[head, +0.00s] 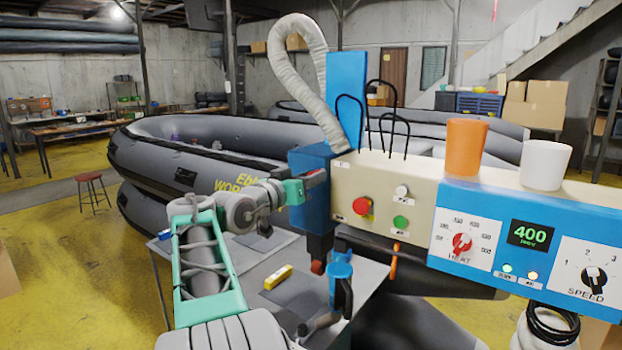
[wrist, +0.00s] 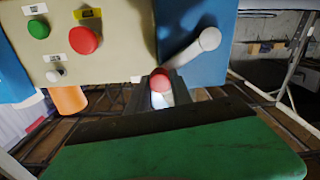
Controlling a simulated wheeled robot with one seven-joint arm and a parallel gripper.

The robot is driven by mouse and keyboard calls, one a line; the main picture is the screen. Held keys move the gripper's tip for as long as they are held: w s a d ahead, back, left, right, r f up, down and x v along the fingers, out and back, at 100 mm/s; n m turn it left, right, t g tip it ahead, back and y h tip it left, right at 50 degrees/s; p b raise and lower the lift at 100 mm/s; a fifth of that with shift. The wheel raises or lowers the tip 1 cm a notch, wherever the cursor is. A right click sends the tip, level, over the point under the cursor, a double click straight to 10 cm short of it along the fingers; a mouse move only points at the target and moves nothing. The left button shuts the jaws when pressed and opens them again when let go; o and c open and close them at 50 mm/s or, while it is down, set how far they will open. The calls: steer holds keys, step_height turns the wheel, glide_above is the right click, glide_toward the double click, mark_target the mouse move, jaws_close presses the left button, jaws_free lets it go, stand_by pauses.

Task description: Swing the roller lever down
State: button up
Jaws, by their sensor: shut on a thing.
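My gripper (wrist: 161,90) is shut on a small red rounded knob (wrist: 160,82) in the wrist view, which I take as the end of the roller lever. A whitish part shows just below it between the dark fingers. A grey rod with a rounded end (wrist: 207,40) stands out close by, against the blue housing (wrist: 190,25). In the head view my arm reaches the blue housing (head: 310,166) at the left end of the machine. The fingertips and the held knob cannot be made out there.
The cream control panel (head: 378,186) has a red button (head: 362,206) near my gripper. An orange cup (head: 466,145) and a white cup (head: 545,164) stand on the machine. A yellow block (head: 278,277) lies on the grey table below. A grey inflatable boat (head: 225,137) is behind.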

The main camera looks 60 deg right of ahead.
jaws_close()
stand_by(0.8)
